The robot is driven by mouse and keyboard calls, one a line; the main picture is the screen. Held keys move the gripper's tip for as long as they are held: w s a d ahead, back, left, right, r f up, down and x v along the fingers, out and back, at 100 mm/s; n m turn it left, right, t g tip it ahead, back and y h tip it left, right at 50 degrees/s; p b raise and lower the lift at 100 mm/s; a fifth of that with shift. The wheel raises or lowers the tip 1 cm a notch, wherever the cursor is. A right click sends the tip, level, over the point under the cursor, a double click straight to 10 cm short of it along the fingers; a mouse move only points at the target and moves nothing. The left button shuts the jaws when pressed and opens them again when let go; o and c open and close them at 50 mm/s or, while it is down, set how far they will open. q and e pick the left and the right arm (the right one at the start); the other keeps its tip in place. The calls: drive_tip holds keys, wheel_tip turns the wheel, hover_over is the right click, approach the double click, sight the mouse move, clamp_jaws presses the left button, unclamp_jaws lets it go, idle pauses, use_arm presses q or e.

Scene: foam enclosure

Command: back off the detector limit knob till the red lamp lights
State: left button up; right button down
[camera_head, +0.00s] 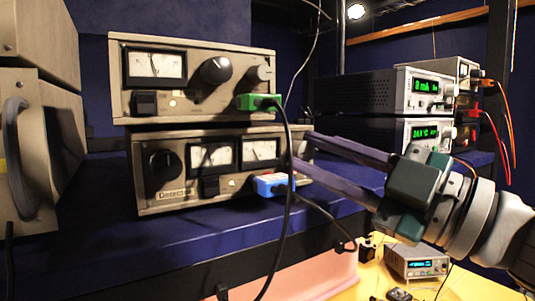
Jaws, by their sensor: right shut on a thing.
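The lower beige unit labelled "Detector" (172,195) stands on the blue shelf, with a big black knob (161,169) at left and two needle meters (211,155). My right gripper (301,151) reaches in from the right, its two long fingers at the right end of this unit's front. It is shut on a small knob there, which the fingers and a black cable mostly hide. I see no lit red lamp on the unit; a small pale spot (231,182) sits below the meters. My left gripper is not in view.
A similar unit (193,48) sits on top. A green plug (258,102) with a hanging black cable and a blue plug (272,184) stick out close to the fingers. Power supplies (424,88) with green displays stand at right. The blue shelf front (170,232) is mostly clear.

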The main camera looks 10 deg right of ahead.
drive_tip(key=c, duration=0.9)
unclamp_jaws()
drive_tip(key=shift+s+d+f, duration=0.15)
drive_tip(key=b+v, duration=0.7)
drive_tip(key=v, duration=0.2)
drive_tip(key=shift+s+d, duration=0.15)
drive_tip(key=shift+s, duration=0.05)
